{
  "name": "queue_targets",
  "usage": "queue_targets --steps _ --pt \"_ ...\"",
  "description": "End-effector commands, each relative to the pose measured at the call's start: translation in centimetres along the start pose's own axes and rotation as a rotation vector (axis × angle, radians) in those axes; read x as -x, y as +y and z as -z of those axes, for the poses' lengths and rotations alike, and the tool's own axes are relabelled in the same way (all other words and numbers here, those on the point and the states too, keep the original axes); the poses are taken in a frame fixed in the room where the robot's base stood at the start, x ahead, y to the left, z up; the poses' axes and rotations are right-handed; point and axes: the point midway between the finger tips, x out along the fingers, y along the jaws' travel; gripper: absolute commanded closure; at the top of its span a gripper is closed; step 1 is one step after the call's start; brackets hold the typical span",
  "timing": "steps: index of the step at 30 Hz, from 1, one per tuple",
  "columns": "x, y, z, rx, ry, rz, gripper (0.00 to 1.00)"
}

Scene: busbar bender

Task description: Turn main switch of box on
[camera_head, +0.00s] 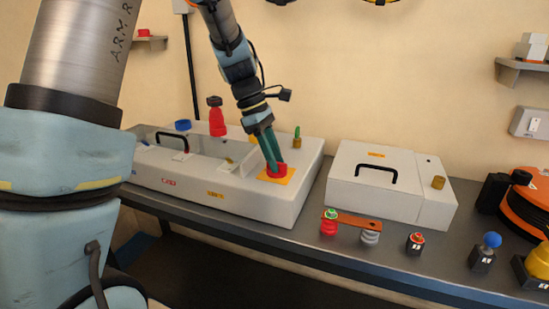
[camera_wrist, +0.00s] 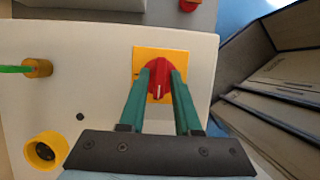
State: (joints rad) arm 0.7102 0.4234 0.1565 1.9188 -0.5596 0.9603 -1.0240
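The box (camera_head: 236,211) is a long white-grey case on the bench. Its main switch is a red rotary knob (camera_wrist: 159,76) on a yellow square plate (camera_wrist: 143,58), near the box's right front corner. The knob also shows in the head view (camera_head: 282,170), partly hidden by the fingers. My gripper (camera_wrist: 158,74) points down at the knob, its two green fingers on either side of it. In the wrist view the fingers are apart with the knob between their tips; whether both touch it I cannot tell. A white mark on the knob points toward the gripper base.
A green-tipped brass key switch (camera_wrist: 38,68) and a yellow-ringed black socket (camera_wrist: 45,151) sit on the box top. A red bottle-shaped part (camera_head: 216,116) stands behind. A second white box (camera_head: 350,200) with a black handle stands to the right, with several small buttons before it.

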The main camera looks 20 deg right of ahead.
Motion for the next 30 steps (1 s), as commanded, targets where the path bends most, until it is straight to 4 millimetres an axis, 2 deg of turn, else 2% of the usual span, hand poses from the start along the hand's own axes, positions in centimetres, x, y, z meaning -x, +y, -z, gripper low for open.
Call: queue_targets --steps 1,8,23,30 --pt "0.01 0.0 0.0 0.0 0.0 0.0 0.75" --pt "0.02 0.0 0.0 0.0 0.0 0.0 1.0" --pt "0.06 0.01 0.0 -0.006 0.0 0.003 1.0" --pt "0.14 0.05 -0.07 -0.077 -0.001 0.034 1.0"
